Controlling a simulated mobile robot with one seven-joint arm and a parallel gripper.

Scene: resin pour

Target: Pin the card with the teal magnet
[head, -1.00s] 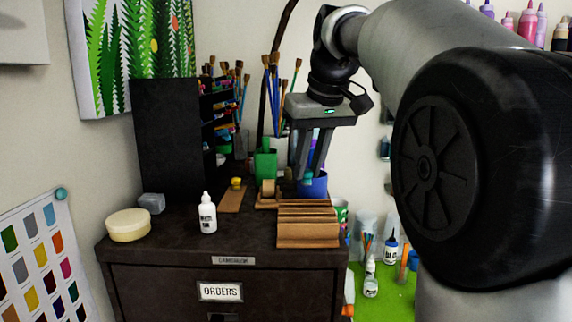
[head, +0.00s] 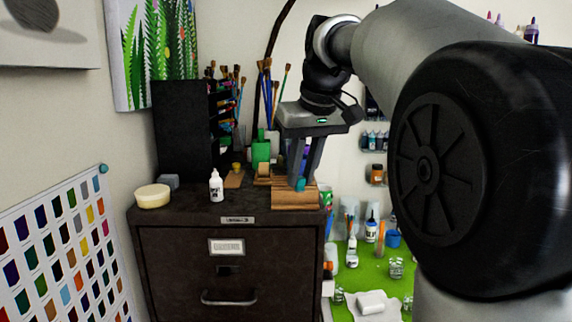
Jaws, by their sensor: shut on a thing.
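My gripper (head: 301,184) is at the right end of the dark cabinet top, pointing down. A colour-swatch card (head: 66,245) hangs on the left wall, cut off by the picture's edge. A round teal piece (head: 103,168) sits at its upper right corner. I cannot tell whether this card is the one named. My gripper is well to the right of it.
A green mat (head: 375,262) with bottles lies lower right.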

